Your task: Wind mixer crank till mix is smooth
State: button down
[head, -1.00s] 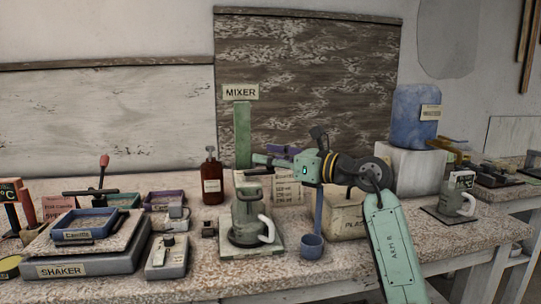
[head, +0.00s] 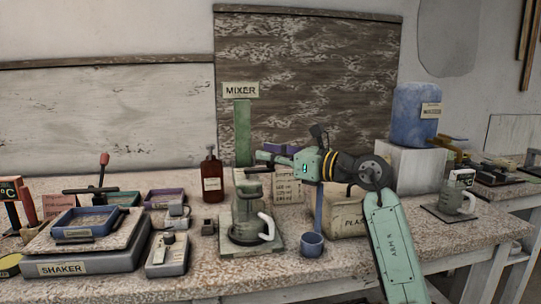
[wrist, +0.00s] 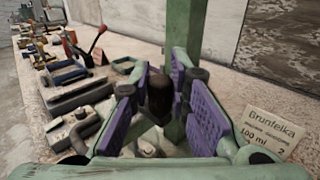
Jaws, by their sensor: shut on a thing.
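The mixer has a green post (head: 242,135) with a MIXER sign (head: 240,90) and a green base plate (head: 282,243). A grey-green jug (head: 244,218) with a white handle (head: 267,227) stands on the plate. My gripper (head: 270,156) reaches in from the right above the jug, in front of the post. In the wrist view its purple-padded fingers (wrist: 160,97) are shut on the dark crank knob (wrist: 160,92), which stands upright between them. The mix inside the jug cannot be made out.
The shaker (head: 80,267) with a blue tray is at the left. A dark red bottle (head: 211,178) stands behind, left of the post. Another jug (head: 455,195) stands farther right.

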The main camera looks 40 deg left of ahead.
jog(key=shift+r, duration=0.1)
jog(key=a+n+g+h+p, duration=0.1)
jog(key=n+g+p, duration=0.1)
jog(key=g+p, duration=0.1)
jog(key=w+a+n+g+h+p, duration=0.1)
jog(key=n+g+h+p, duration=0.1)
jog(key=n+g+p, duration=0.1)
jog(key=a+n+g+h+p, duration=0.1)
jog(key=n+g+p, duration=0.1)
jog(key=g+p, duration=0.2)
jog(key=shift+w+a+r+g+p, duration=0.15)
jog(key=shift+g+p, duration=0.15)
jog(key=shift+p, duration=1.2)
jog(key=shift+n+h+p, duration=0.35)
jog(key=shift+n+h, duration=0.05)
jog(key=shift+f, duration=0.2)
jog(key=c, duration=1.5)
grip_release()
jog(key=shift+f+b, duration=0.25)
jog(key=shift+b, duration=0.45)
